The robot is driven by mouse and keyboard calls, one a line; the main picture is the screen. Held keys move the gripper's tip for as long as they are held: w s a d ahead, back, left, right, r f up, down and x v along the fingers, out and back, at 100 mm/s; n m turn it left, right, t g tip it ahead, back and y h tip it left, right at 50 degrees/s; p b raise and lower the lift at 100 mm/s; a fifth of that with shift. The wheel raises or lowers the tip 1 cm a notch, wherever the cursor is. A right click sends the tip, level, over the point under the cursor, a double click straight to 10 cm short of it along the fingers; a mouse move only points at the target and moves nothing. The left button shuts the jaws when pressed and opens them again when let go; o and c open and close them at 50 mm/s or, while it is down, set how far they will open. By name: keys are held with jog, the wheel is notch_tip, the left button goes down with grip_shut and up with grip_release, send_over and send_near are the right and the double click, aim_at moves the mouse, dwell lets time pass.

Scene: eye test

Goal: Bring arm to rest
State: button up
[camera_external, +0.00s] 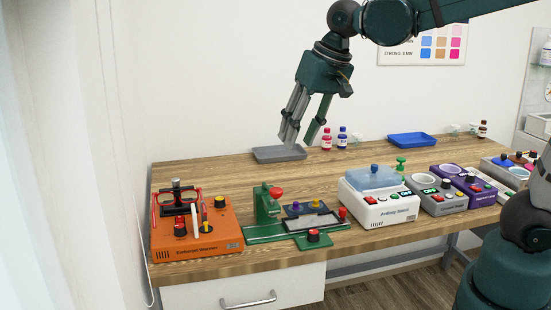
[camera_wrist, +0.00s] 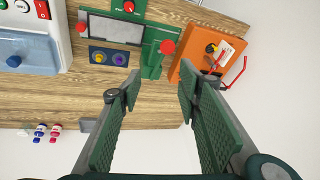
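My gripper (camera_external: 298,142) hangs from my dark green arm above the back of the wooden table (camera_external: 228,192), fingers pointing down. In the external view it appears in front of or above a grey tray (camera_external: 279,154); the exact height is hard to tell. In the wrist view my gripper (camera_wrist: 158,92) has its two green-padded fingers wide apart. Nothing is between them; bare wood and pale wall show through the gap.
An orange device (camera_external: 197,233), a green press (camera_external: 292,222) and a white machine with a blue lid (camera_external: 378,199) line the front. Purple (camera_external: 467,185) and grey devices stand right. Small bottles (camera_external: 342,138) and a blue tray (camera_external: 411,140) stand behind. Space above the table's left is free.

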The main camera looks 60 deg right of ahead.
jog(key=s+f+n+t, duration=0.1)
jog(key=s+f+n, duration=0.1)
jog(key=s, duration=0.5)
jog(key=s+d+f+n+t, duration=0.1)
jog(key=s+f+n+t, duration=0.1)
jog(key=s, duration=0.6)
jog(key=shift+f+n, duration=0.5)
jog(key=shift+n, duration=0.6)
jog(key=o, duration=2.2)
jog(key=shift+d+r, duration=0.2)
jog(key=shift+r, duration=0.05)
jog(key=shift+c, duration=0.2)
jog(key=w+d+r+m+g+y+p, duration=0.1)
jog(key=d+r+m+g+p, duration=0.7)
jog(key=d+r+p, duration=0.8)
jog(key=shift+w+d+r+m+p, duration=0.3)
jog(key=shift+w+d+m+p, duration=0.2)
jog(key=shift+w+d+p, duration=0.5)
jog(key=shift+s+f, duration=0.1)
jog(key=shift+f, duration=0.1)
